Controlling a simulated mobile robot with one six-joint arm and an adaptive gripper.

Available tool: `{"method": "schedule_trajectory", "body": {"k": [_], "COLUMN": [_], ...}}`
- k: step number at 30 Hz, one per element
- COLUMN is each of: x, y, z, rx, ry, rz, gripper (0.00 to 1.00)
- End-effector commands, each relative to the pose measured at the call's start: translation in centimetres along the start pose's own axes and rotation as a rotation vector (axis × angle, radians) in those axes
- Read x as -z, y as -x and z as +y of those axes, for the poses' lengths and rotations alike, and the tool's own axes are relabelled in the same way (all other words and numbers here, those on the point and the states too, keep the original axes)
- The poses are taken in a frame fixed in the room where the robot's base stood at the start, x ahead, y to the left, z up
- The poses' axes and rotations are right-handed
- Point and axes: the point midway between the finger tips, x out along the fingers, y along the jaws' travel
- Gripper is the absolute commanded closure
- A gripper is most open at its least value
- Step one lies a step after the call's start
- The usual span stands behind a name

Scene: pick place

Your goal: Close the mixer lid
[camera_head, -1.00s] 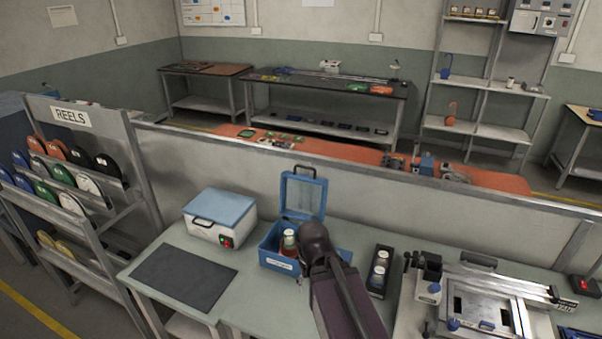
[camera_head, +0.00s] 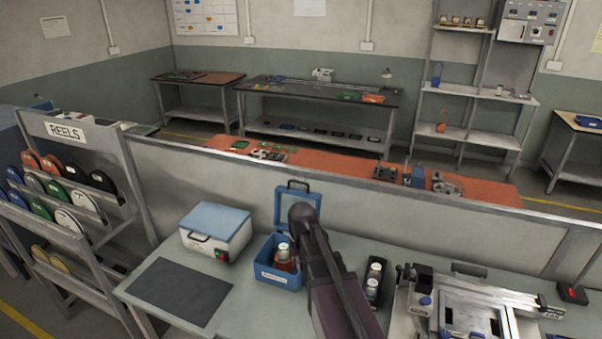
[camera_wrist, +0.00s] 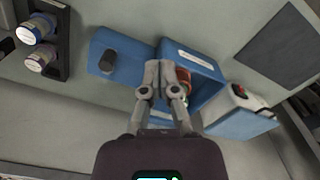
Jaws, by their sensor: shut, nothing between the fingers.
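The blue mixer box (camera_head: 277,277) stands on the bench with a white label on its front. Its hinged lid (camera_head: 297,205) is up at the back, with a dark handle on top. A jar (camera_head: 284,259) with a pale cap and reddish contents stands inside. In the wrist view the box (camera_wrist: 208,72) is right of centre and the open lid (camera_wrist: 125,72) left of it, its dark handle (camera_wrist: 108,62) showing. My gripper (camera_wrist: 158,68) is shut and empty, its tips seen over the seam between lid and box. I cannot tell whether it touches them. My arm hides the gripper in the head view.
A white box with a blue lid (camera_head: 215,222) and a dark mat (camera_head: 180,290) lie left of the mixer. A dark tray (camera_head: 383,268) with two jars (camera_head: 373,281) and a metal fixture (camera_head: 470,297) stand right. A low partition (camera_head: 390,205) runs behind the bench.

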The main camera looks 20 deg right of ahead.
Motion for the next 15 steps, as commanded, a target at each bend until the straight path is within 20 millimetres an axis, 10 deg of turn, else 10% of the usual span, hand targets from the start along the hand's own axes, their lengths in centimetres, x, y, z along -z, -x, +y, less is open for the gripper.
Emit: {"method": "schedule_trajectory", "body": {"k": [15], "x": [21.4], "y": [10.1], "z": [2.5], "rx": [0.009], "ry": [-0.264], "rz": [-0.021], "gripper": [1.00]}}
